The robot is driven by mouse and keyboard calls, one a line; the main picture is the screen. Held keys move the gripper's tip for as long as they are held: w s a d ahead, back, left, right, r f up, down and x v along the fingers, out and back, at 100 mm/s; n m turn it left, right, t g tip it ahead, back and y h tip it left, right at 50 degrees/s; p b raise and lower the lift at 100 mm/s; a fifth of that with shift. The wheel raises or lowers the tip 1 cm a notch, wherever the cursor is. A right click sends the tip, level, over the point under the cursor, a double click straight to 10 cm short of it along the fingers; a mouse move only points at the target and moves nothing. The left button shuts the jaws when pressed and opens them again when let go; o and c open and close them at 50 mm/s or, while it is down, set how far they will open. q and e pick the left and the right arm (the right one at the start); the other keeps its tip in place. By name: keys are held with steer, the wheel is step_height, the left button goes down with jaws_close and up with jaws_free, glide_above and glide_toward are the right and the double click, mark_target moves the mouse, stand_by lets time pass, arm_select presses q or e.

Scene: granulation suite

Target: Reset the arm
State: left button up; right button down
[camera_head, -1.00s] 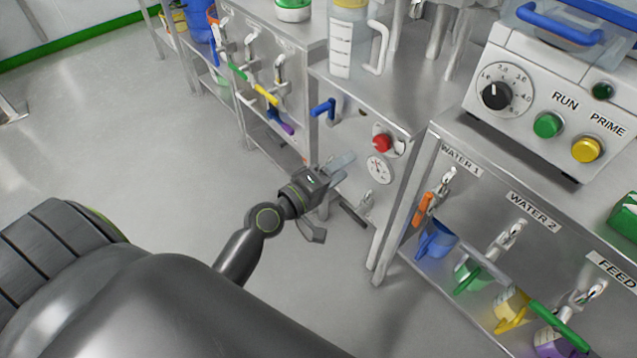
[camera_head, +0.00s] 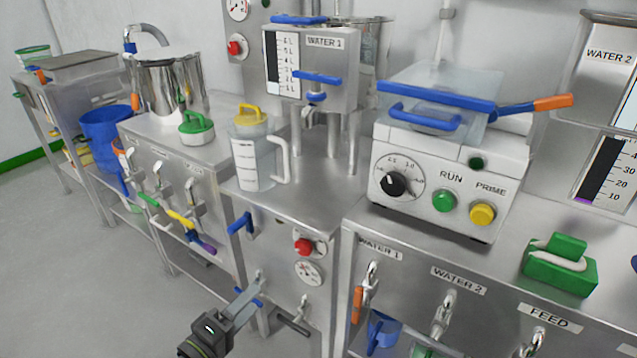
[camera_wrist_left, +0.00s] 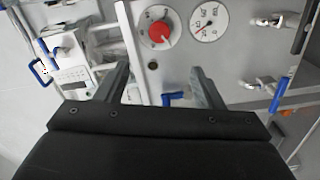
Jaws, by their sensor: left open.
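My left gripper (camera_head: 243,304) is low in the head view, in front of the steel cabinet (camera_head: 262,268) that has a red knob (camera_head: 304,246) and a round gauge (camera_head: 309,272). Its wrist is cut by the bottom edge. In the left wrist view the two fingers of the gripper (camera_wrist_left: 161,72) stand wide apart with nothing between them. Beyond them are the red knob (camera_wrist_left: 159,31) and the gauge (camera_wrist_left: 208,21). A blue handle (camera_wrist_left: 172,98) shows between the fingers. My right gripper is in neither view.
A measuring jug (camera_head: 252,158) with a yellow lid stands on the cabinet. The RUN/PRIME machine (camera_head: 450,180) and a green block (camera_head: 560,266) are on the right bench. A pot (camera_head: 170,85) and blue bucket (camera_head: 106,133) stand left. Open floor (camera_head: 60,270) is at lower left.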

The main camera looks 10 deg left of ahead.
arm_select(q)
steer(key=s+a+f+m+g+y+p, duration=0.3)
steer(key=s+f+m+g+p, duration=0.35)
steer(key=s+f, duration=0.7)
steer(key=s+a+f+m+g+y+p, duration=0.35)
steer(key=s+f+g+p, duration=0.45)
steer(key=s+f, duration=0.6)
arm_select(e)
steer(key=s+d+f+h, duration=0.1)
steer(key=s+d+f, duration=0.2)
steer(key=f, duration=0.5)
arm_select(q)
steer(key=s+f+g+p, duration=0.1)
steer(key=s+p, duration=0.7)
steer(key=shift+s+a+f+m+y, duration=0.25)
steer(key=shift+a+m+y, duration=0.05)
steer(key=shift+a+y, duration=0.1)
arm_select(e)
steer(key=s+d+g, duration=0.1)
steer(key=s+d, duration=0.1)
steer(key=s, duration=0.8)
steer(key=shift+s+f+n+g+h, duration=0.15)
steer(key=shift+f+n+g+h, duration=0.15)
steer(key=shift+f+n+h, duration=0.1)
